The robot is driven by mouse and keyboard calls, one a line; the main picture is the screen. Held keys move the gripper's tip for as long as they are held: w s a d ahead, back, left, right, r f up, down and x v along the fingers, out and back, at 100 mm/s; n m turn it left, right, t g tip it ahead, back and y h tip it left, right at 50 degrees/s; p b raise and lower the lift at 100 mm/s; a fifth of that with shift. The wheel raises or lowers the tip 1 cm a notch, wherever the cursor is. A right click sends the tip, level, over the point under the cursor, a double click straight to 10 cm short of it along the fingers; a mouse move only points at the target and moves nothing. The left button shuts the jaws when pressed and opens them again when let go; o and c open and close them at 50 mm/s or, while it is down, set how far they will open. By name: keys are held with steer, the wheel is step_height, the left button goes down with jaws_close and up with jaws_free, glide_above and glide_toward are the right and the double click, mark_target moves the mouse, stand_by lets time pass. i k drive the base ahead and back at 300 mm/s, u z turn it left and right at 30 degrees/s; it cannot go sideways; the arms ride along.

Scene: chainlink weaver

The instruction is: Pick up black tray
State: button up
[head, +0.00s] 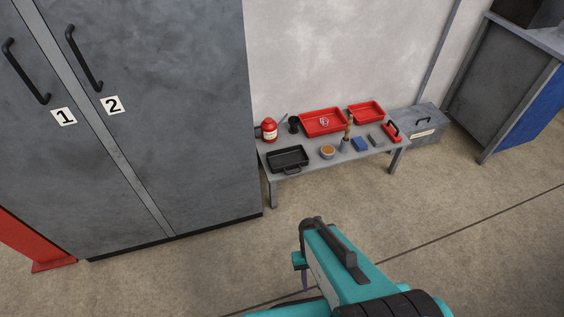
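The black tray (288,157) is a shallow rectangular tray with a handle on its front side. It sits flat at the left front corner of a low grey bench (333,164) by the wall. My teal arm reaches in from the bottom of the picture, in front of the bench and well apart from the tray. A small dark tip, seemingly part of my gripper (304,282), shows under the arm's end. The rest of the gripper is hidden, so its opening does not show.
Around the tray stand a red canister (269,130), a black cup (293,124), red trays (323,122) and a bowl (327,152). A grey cabinet (190,130) rises close left of the bench. The floor before the bench is clear.

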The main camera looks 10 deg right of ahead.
mark_target(283, 160)
steer(key=i, duration=0.85)
steer(key=u, duration=0.05)
